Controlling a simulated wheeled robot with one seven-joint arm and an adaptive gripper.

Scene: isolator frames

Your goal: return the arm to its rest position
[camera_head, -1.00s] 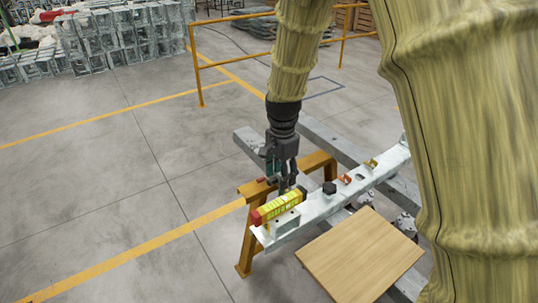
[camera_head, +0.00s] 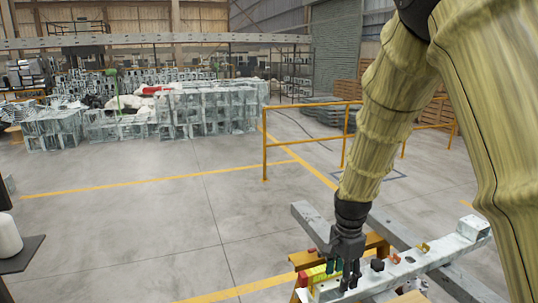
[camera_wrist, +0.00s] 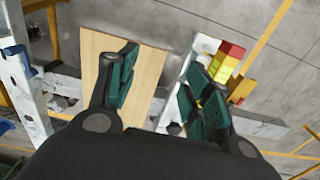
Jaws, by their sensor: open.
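My gripper (camera_head: 345,277) hangs from my arm over the galvanized steel beam (camera_head: 440,252), near the bottom of the head view. In the wrist view its two green-padded fingers (camera_wrist: 163,92) stand wide apart, with nothing held between them. A yellow and red block (camera_head: 314,275) sits at the beam's near end, just left of the fingers in the head view. In the wrist view the block (camera_wrist: 229,60) lies beyond the right finger, outside the jaws. The head view cannot show whether gripper and beam touch.
An orange trestle (camera_head: 378,245) and grey beams (camera_head: 307,222) support the workpiece. A wooden board (camera_wrist: 99,48) lies beside the beam. An orange railing (camera_head: 310,107) stands behind; stacked metal parts (camera_head: 205,112) are farther back. A dark stand (camera_head: 20,258) is at left. Open floor lies between.

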